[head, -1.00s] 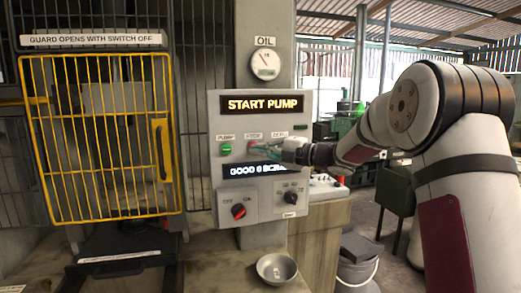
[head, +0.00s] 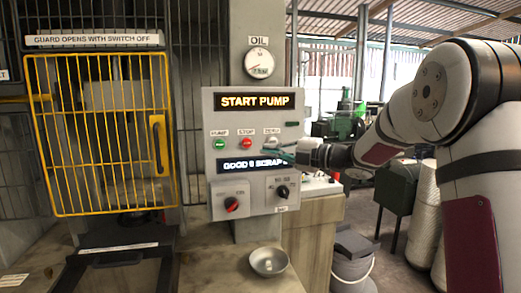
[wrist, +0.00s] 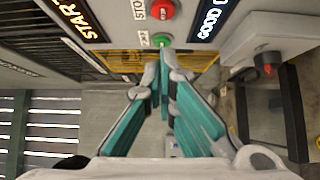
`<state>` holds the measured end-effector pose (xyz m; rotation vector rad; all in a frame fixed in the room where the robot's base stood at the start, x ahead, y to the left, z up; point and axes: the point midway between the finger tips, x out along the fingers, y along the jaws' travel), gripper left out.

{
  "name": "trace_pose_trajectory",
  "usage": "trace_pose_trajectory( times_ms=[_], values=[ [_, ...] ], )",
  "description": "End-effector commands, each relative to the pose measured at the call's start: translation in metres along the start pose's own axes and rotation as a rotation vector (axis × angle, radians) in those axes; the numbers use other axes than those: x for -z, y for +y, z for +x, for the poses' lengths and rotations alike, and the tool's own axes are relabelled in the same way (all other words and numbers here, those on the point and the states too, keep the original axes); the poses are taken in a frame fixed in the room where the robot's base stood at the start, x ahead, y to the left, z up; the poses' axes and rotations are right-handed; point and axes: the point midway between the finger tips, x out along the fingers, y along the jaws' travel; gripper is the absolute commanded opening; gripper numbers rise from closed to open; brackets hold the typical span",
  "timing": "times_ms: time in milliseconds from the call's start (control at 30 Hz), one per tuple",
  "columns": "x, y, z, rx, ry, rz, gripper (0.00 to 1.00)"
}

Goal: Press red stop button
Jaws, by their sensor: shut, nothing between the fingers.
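The red stop button (head: 246,143) is the middle of three buttons on the grey control panel (head: 210,170), under the label STOP. It also shows in the wrist view (wrist: 162,9), at the top edge. My gripper (head: 274,151) is in front of the panel, to the right of the stop button and below the ZERO button. In the wrist view, the teal fingers of my gripper (wrist: 165,62) are together and empty. Their tips appear just below the green pump button (wrist: 161,39) in that picture. I cannot tell how far the tips are from the panel.
The pump button (head: 220,144) is left of stop. A display (head: 251,102) reads START PUMP. A red knob (head: 231,205) and a black knob (head: 282,191) sit below. A yellow guard (head: 56,130) is at left; a metal bowl (head: 268,262) stands on the bench.

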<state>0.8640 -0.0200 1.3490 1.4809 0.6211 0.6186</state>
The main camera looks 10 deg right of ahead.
Motion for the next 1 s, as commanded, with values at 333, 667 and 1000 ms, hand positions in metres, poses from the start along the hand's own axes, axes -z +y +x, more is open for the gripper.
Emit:
trace_pose_trajectory(
  times_ms=[333, 667, 1000],
  values=[
    [0.0, 0.0, -0.042, 0.001, -0.001, -0.001, 0.0],
    [0.0, 0.0, -0.045, 0.0, 0.0, 0.0, 0.0],
    [0.0, 0.0, -0.045, 0.0, 0.0, 0.0, 0.0]
  ],
)
